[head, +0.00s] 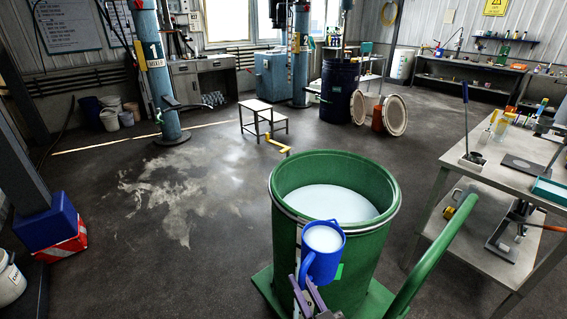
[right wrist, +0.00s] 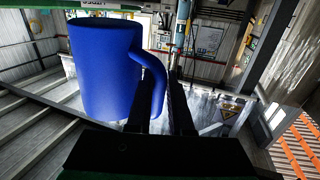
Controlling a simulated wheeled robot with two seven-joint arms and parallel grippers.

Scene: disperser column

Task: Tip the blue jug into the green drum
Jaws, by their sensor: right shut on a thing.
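The blue jug (head: 310,268) is in front of the green drum's near wall in the head view, close to the rim and slightly tilted. White contents show in its mouth. My right gripper (head: 308,296) is shut on the jug's handle side, below it in the picture. In the right wrist view the jug (right wrist: 105,68) fills the left, with its handle at the fingers (right wrist: 155,115). The green drum (head: 385,190) is open at the top, with white contents inside. It stands on a green base with a curved green handle. My left gripper is not in view.
A workbench (head: 455,165) with tools and a lever stands to the right of the drum. A small step stool (head: 262,112) and a dark blue drum (head: 338,90) stand behind. The floor to the left is mostly clear.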

